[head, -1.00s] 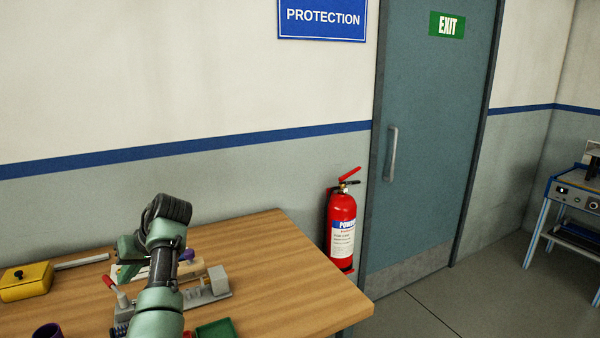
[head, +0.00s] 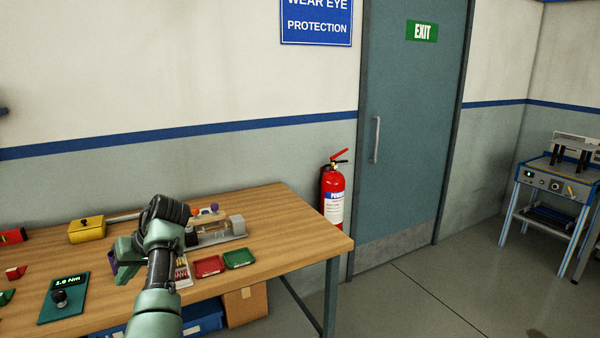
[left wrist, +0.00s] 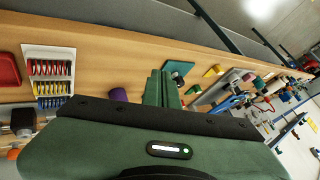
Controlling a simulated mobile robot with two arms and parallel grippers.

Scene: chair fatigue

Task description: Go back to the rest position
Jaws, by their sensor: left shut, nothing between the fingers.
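My left gripper (head: 126,256) is green and sits over the wooden table (head: 290,222), on the left side of my raised forearm in the head view. The left wrist view shows its two fingers (left wrist: 161,88) close together with nothing between them. A purple cup lies by the gripper in that view (left wrist: 118,95). The grey fixture (head: 236,226) on the table is partly hidden behind my left wrist. My right gripper is not in view.
A red tray (head: 208,266) and a green tray (head: 239,258) lie near the table's front edge. A yellow box (head: 86,230) and a torque meter (head: 62,298) are at left. A fire extinguisher (head: 333,195) stands beside the door (head: 410,130).

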